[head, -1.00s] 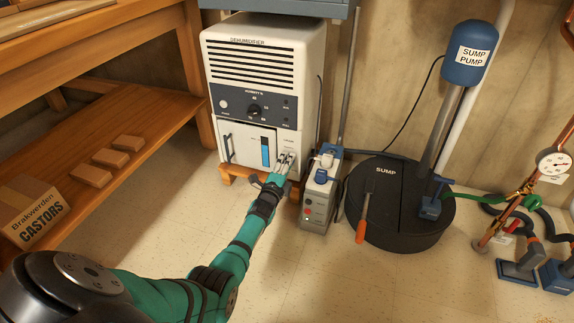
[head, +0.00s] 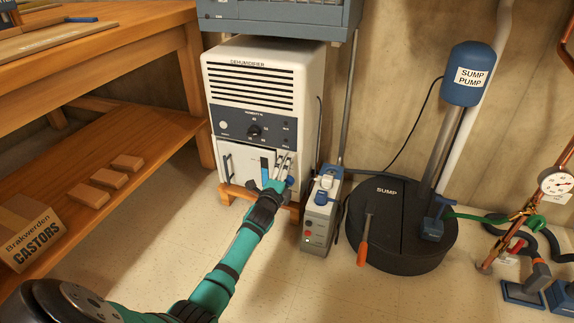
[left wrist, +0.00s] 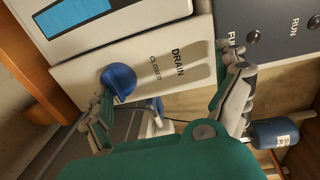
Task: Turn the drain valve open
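The white dehumidifier (head: 262,75) stands against the wall in the head view. Its drain valve is a blue knob (left wrist: 118,82) on a pale panel marked DRAIN and CLOSED in the left wrist view. The knob also shows in the head view (head: 290,181), just right of my left gripper (head: 284,158). In the left wrist view my left gripper (left wrist: 167,74) is open, its fingers wide apart and empty. The knob is close to the tip of the left-hand finger; whether they touch I cannot tell. My right gripper is not in view.
A grey box with a blue top (head: 321,208) stands close right of the dehumidifier. The black sump lid (head: 402,225) and an orange-handled tool (head: 363,252) are further right. A wooden bench (head: 110,170) is at left. Floor in front is clear.

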